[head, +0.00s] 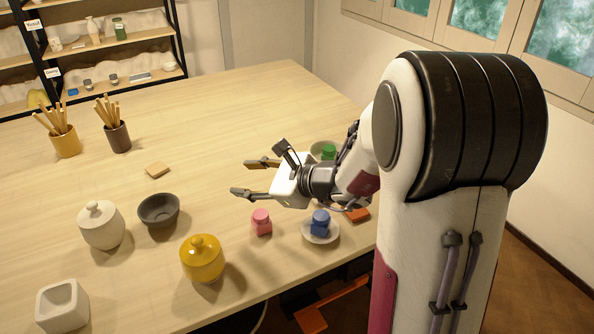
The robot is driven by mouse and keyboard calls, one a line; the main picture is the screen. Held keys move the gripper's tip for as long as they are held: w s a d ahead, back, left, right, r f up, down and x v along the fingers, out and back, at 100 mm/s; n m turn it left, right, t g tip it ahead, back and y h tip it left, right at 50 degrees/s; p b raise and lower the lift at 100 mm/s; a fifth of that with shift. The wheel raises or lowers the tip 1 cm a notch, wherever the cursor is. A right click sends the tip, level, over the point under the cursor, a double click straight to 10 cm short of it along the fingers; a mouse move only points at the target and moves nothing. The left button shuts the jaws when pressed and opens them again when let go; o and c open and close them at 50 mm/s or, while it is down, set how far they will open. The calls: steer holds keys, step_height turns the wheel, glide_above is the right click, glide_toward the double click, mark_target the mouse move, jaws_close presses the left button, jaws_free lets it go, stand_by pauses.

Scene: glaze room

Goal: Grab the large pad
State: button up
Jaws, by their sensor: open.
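A flat tan square pad (157,170) lies on the table, left of centre. A flat orange pad (357,215) lies near the table's right edge, beside the saucer and close to my arm. I cannot tell for sure which of the two is larger. My gripper (243,177) is open and empty above the middle of the table, its fingers pointing left. It is to the right of the tan pad and apart from it.
A dark bowl (159,210), white lidded jar (101,225) and yellow lidded jar (202,259) stand left and front. A pink bottle (261,223) and a blue bottle (320,222) on a saucer (321,239) stand below my gripper. Brush cups (118,138) stand behind.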

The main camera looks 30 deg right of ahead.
steer(key=w+d+f+m+h, duration=0.1)
steer(key=d+f+m+h, duration=0.1)
steer(key=d, duration=0.4)
steer(key=w+d+f+m+t+h, duration=0.1)
steer(key=w+d+f+m+h, duration=0.1)
steer(key=d+f+m, duration=0.2)
steer(key=w+d+f+m+h, duration=0.1)
steer(key=d+f+m, duration=0.3)
steer(key=d, duration=0.4)
steer(key=shift+w+m+t+h, duration=0.15)
steer(key=shift+m+t+h, duration=0.3)
steer(key=shift+h, duration=0.25)
steer(key=shift+w, duration=0.1)
steer(key=shift+x, duration=1.2)
steer(key=shift+w+f, duration=0.1)
